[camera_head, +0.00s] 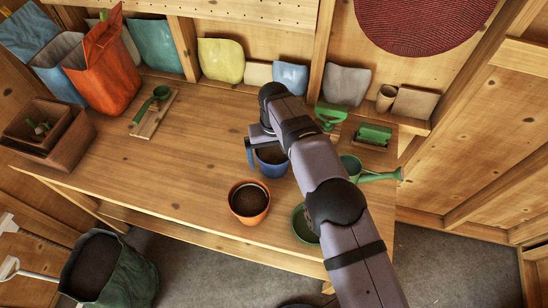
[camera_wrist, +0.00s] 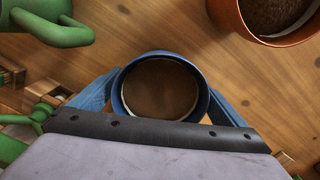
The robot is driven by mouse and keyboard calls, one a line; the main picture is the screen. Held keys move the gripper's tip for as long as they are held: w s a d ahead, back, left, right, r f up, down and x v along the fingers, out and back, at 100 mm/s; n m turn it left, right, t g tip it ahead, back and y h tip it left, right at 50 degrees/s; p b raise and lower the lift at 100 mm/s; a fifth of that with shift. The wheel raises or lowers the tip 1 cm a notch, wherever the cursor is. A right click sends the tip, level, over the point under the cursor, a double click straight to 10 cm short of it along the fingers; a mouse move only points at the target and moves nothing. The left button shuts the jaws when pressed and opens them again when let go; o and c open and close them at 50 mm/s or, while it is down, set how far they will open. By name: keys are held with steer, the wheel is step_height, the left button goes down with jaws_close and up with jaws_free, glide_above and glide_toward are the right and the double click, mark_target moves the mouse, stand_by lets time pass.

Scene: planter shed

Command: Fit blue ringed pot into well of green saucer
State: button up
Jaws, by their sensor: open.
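The blue pot (camera_head: 271,161) stands upright on the bench, filled with brown soil. In the wrist view the blue pot (camera_wrist: 118,98) shows from above with a dark blue rim; its ring is not clear. My gripper (camera_head: 266,150) is open over the pot, one blue finger visible on its left side. In the wrist view my gripper (camera_wrist: 163,92) has a finger on each side of the pot; I cannot tell whether they touch it. A round green thing, likely the green saucer (camera_head: 301,226), lies near the front edge, partly hidden by my arm; its well is not visible.
An orange pot of soil (camera_head: 249,202) stands close, front left of the blue pot; it also shows in the wrist view (camera_wrist: 228,16). A green watering can (camera_head: 374,177) stands to the right, partly behind my arm. The bench's left-middle is clear (camera_head: 180,150).

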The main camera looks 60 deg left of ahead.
mark_target(274, 152)
steer(key=c, duration=0.9)
steer(key=shift+o, duration=0.2)
steer(key=shift+r, duration=0.15)
steer(key=shift+r+p, duration=1.4)
steer(key=shift+r, duration=1)
steer(key=shift+w+d+r+b, duration=0.2)
steer(key=shift+d+b, duration=0.1)
steer(key=shift+d, duration=0.1)
steer(key=shift+w+d+r+b, duration=0.15)
steer(key=shift+d+b, duration=0.1)
steer(key=shift+d, duration=0.1)
steer(key=d+r+b, duration=0.1)
steer(key=d+b, duration=0.4)
steer(key=d, duration=1.5)
steer(key=shift+s+n, duration=0.25)
steer(key=shift+n, duration=0.05)
